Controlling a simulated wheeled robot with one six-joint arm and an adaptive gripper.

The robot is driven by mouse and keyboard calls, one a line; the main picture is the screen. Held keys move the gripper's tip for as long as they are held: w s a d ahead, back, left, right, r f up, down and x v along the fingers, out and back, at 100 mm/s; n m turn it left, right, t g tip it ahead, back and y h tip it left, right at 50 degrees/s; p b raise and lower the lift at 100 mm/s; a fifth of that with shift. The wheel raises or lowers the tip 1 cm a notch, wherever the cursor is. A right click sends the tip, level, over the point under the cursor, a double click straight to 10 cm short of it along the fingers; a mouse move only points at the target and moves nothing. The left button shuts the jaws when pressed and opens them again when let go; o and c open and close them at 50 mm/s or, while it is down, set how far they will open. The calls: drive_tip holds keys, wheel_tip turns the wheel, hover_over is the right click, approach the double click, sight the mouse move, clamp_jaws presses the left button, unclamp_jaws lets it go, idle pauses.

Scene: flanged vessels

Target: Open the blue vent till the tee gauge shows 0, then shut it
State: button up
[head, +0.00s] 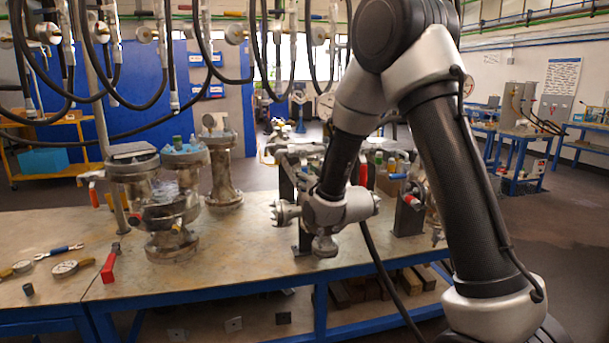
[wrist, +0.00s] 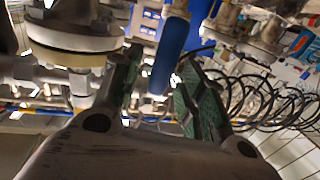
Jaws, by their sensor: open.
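In the wrist view, the blue vent handle (wrist: 170,55) rises between the two green-padded fingers of my gripper (wrist: 162,88). The gripper is open. The handle lies in the gap between the fingers; I cannot tell whether it touches either one. In the head view, my arm and wrist cover the gripper and much of the pipework on the bench. A small blue handle (head: 397,176) shows right of my wrist; I cannot tell if it is the same vent. I cannot make out the tee gauge or its reading.
The bench (head: 240,245) holds flanged vessels (head: 168,220) on the left and a red handle (head: 412,200) right of my wrist. Loose gauges (head: 65,268) and a red-handled tool (head: 110,264) lie at the front left. Black hoses (head: 260,50) hang above. A flange (wrist: 75,35) stands close left of the fingers.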

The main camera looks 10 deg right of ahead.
drive_tip(key=shift+w+a, duration=0.2)
drive_tip(key=shift+w, duration=0.6)
clamp_jaws()
